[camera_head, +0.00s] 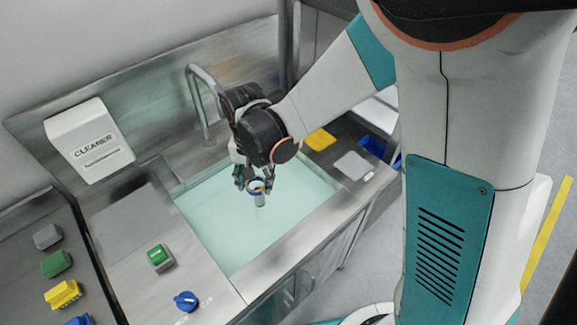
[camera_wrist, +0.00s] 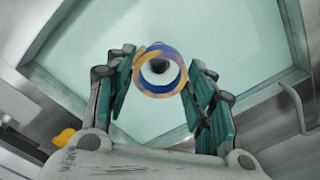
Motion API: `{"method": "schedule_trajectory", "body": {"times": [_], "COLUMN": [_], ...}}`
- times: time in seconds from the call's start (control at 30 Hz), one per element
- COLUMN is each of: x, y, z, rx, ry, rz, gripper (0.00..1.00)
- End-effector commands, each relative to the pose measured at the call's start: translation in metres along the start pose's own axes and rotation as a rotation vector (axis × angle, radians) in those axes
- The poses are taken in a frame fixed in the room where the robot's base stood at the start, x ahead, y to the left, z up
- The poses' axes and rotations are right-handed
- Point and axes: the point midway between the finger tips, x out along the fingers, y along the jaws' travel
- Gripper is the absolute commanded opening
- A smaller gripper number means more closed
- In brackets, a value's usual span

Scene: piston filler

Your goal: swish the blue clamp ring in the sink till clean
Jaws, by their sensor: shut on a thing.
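The blue clamp ring (camera_head: 257,184) is between the fingertips of my gripper (camera_head: 254,182), over the sink (camera_head: 215,235) of pale green liquid. In the wrist view the ring (camera_wrist: 181,81) is blue with yellow-orange and brownish smears on its rim. My gripper (camera_wrist: 162,72) is shut on it from both sides. A small pale upright cylinder (camera_head: 260,200) shows just below the ring; through the ring's opening a dark round spot (camera_wrist: 159,66) shows. I cannot tell whether the ring touches the liquid.
A tap (camera_head: 203,95) arches behind the sink, close to my wrist. A white cleaner box (camera_head: 90,140) is on the back wall at left. Several coloured blocks (camera_head: 63,294) lie further left.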

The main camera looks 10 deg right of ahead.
Motion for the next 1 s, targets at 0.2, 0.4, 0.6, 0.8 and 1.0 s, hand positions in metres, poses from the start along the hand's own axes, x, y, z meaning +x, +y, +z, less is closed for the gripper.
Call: {"method": "schedule_trajectory", "body": {"times": [0.2, 0.4, 0.6, 0.8, 1.0], "x": [-0.001, -0.002, 0.01, 0.029, 0.047], "y": [-0.039, -0.05, -0.051, -0.051, -0.05], "z": [0.048, 0.065, 0.065, 0.065, 0.065], "rx": [0.095, 0.136, 0.14, 0.14, 0.14], "ry": [0.0, 0.0, 0.0, 0.0, 0.0], "rz": [0.0, 0.0, -0.001, -0.001, -0.001], "gripper": [0.24, 0.24, 0.24, 0.24, 0.24]}}
